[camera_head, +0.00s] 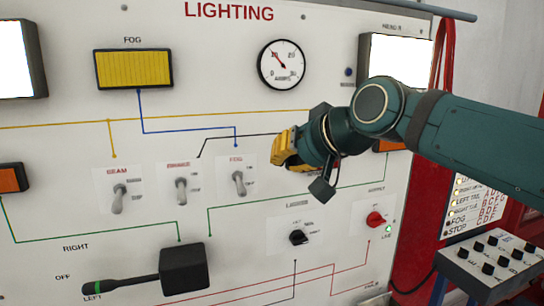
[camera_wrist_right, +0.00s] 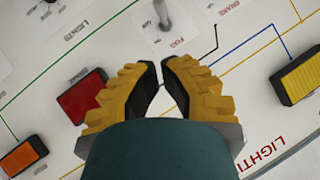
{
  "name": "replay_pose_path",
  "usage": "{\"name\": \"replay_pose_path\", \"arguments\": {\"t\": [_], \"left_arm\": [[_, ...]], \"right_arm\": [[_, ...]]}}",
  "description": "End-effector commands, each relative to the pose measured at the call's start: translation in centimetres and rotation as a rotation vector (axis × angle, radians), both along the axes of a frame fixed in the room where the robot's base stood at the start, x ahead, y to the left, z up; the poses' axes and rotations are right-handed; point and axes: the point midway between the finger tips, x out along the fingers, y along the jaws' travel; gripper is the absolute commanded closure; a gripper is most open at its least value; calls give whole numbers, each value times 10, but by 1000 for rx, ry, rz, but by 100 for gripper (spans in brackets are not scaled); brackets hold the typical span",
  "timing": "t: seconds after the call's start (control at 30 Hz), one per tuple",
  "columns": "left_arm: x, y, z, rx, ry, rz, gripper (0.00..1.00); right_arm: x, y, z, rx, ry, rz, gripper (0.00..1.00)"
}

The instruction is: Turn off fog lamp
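The yellow fog lamp (camera_head: 133,69) is at the upper left of the white panel in the head view; the wrist view also shows it at the right edge (camera_wrist_right: 302,76). The fog switch (camera_head: 239,184) is a small grey toggle under a red FOG label. Its lever seems to point downward. In the wrist view the toggle (camera_wrist_right: 163,14) is at the top, beyond the fingertips. My right gripper (camera_head: 281,148) is up and right of the toggle, apart from it. Its yellow fingers (camera_wrist_right: 159,66) nearly meet, with only a narrow empty gap. My left gripper is not in view.
Toggles for beam (camera_head: 118,198) and brake (camera_head: 181,191) stand left of the fog switch. A black lever (camera_head: 120,285) sticks out at lower left. A dark knob (camera_head: 298,237) and a red knob (camera_head: 375,219) are lower right. The panel around the fog toggle is clear.

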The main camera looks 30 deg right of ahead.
Motion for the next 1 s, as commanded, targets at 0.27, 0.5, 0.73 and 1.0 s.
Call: {"name": "replay_pose_path", "arguments": {"t": [0.27,0.5,0.73,1.0], "left_arm": [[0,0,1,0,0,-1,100],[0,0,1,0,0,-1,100],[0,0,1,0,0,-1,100],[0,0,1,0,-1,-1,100]], "right_arm": [[-26,-3,6,1,-2,-1,100],[-27,-3,6,1,-1,-1,100],[-27,-3,7,1,-1,-1,100],[-27,-3,7,1,-2,-1,100]]}}
